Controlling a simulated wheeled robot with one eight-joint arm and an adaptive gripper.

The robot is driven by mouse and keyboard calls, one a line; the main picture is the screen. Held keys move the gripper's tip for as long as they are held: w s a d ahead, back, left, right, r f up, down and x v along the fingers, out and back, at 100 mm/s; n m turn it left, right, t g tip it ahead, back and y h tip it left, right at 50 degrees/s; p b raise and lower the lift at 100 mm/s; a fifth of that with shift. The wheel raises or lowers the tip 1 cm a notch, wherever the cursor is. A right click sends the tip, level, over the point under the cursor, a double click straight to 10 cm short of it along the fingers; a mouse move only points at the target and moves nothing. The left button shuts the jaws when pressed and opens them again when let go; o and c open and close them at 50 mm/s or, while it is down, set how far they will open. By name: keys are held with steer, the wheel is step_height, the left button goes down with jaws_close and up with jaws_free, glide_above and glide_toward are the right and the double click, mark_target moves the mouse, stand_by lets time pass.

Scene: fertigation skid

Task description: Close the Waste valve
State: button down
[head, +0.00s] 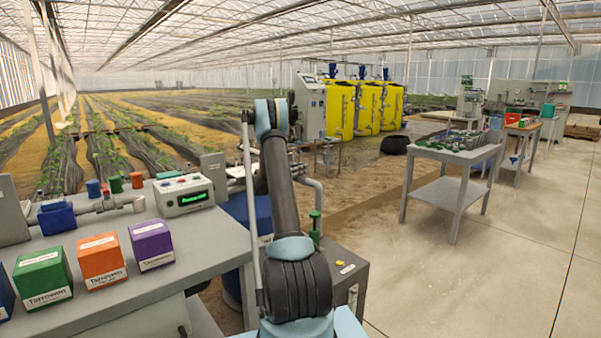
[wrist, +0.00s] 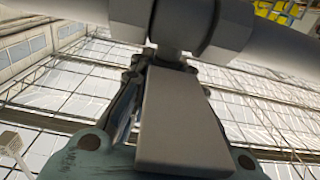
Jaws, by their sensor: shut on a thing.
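In the wrist view, a thick grey pipe with a valve body (wrist: 180,22) crosses the top of the picture. A flat grey lever handle (wrist: 178,120) hangs from its stem toward the camera. My gripper (wrist: 168,65) is shut on this handle; its dark fingers show partly behind and beside it. No label is readable, so I cannot tell from the pictures that this is the Waste valve. In the head view my arm reaches over and down among the pipes, and my gripper is hidden behind it.
A grey bench (head: 205,240) with coloured boxes and a control box (head: 184,195) stands left of my arm. A blue drum (head: 247,212) and pipework (head: 312,183) are close to it. A grey cart (head: 463,155) stands right; the concrete floor (head: 500,250) there is clear.

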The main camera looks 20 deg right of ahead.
steer(key=shift+a+g, duration=0.1)
steer(key=shift+g, duration=0.2)
steer(key=c, duration=1.6)
jaws_free()
steer(key=shift+o, duration=0.2)
steer(key=v, duration=1.2)
steer(key=shift+f, duration=0.15)
